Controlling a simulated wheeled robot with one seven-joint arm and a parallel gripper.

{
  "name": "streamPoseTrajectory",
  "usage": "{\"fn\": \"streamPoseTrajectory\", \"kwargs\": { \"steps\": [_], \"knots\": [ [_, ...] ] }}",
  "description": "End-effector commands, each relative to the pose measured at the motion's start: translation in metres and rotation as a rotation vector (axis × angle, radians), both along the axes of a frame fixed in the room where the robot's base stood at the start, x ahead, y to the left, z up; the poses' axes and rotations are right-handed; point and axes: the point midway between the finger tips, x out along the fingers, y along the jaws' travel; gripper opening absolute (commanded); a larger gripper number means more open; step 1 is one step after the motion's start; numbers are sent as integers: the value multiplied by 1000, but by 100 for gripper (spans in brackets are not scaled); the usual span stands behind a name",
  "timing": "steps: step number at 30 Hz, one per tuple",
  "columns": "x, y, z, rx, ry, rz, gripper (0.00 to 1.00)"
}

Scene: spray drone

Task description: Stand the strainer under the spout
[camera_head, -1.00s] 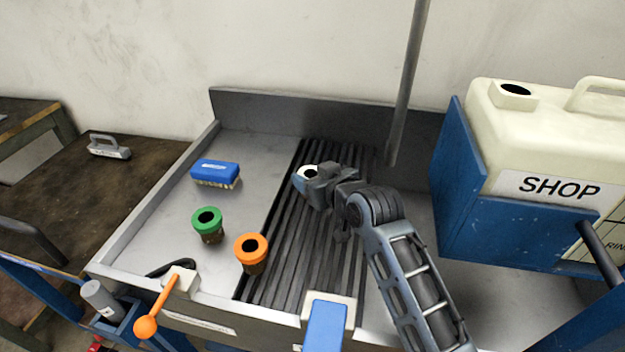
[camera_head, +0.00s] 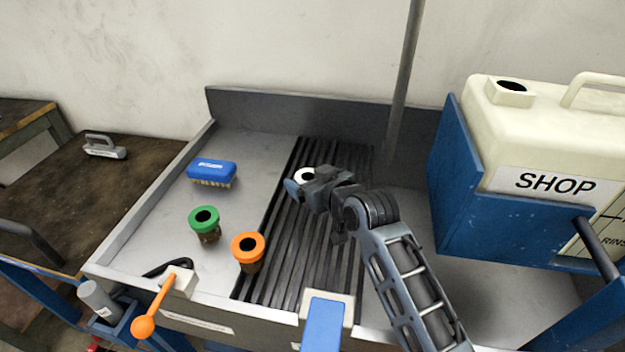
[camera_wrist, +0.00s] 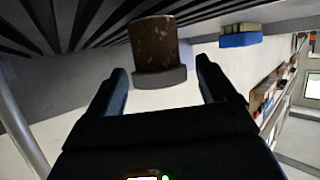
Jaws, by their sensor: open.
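A strainer with a pale rim (camera_head: 304,176) stands on the ribbed grate. In the wrist view its brown, speckled body (camera_wrist: 155,42) shows upside down, with the rim lowest in the picture. My gripper (camera_wrist: 163,70) is open, with one finger on each side of this strainer and gaps visible at both sides. In the head view my gripper (camera_head: 302,188) partly covers it. A green-rimmed strainer (camera_head: 204,218) and an orange-rimmed strainer (camera_head: 248,248) stand to the left and nearer the front. I cannot clearly make out a spout.
A blue brush (camera_head: 212,172) lies on the tray's left side. A cream tank marked SHOP (camera_head: 545,145) sits in a blue holder (camera_head: 480,225) at right. A vertical pole (camera_head: 404,80) stands behind my arm. An orange-knobbed lever (camera_head: 150,315) is at the front edge.

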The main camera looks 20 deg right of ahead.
Motion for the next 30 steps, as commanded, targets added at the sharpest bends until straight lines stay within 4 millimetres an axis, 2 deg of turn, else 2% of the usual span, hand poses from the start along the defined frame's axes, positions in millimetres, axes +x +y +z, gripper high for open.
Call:
{"fn": "streamPoseTrajectory", "kwargs": {
  "steps": [5,15,21,30],
  "knots": [
    [-9,-1,5,0,0,0,85],
    [-69,-7,30,1,-1,0,85],
    [-98,-10,42,1,0,0,85],
    [-111,-11,48,0,0,0,85]
  ]
}}
